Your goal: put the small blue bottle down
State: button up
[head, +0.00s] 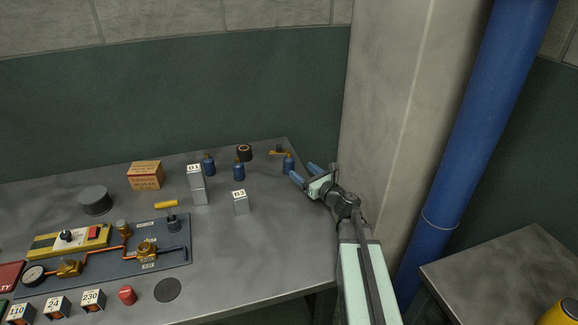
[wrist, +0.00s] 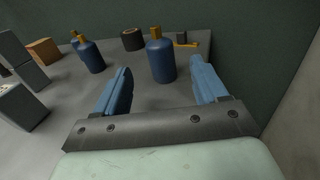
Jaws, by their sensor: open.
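A small blue bottle (head: 289,164) with a brass top stands upright at the back right of the grey bench. My gripper (head: 300,170) is open beside it, with its blue fingers pointing toward it. In the wrist view this bottle (wrist: 161,63) shows between the two spread fingertips, with gaps on both sides. It looks at or just past the tips; the exact depth is hard to tell. Two similar blue bottles, one in the middle (head: 239,170) and one at the left (head: 208,165), stand further left on the bench.
Grey blocks, one marked 01 (head: 197,188) and one marked 03 (head: 241,203), stand left of my gripper. A dark roll (head: 244,152) and a yellow-handled item (wrist: 186,42) lie behind. A concrete pillar (head: 385,100) rises close on the right. The front right bench is clear.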

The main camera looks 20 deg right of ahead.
aim_at(292, 163)
jog(key=shift+x, duration=4.4)
jog(key=shift+s, duration=0.1)
jog(key=c, duration=1.2)
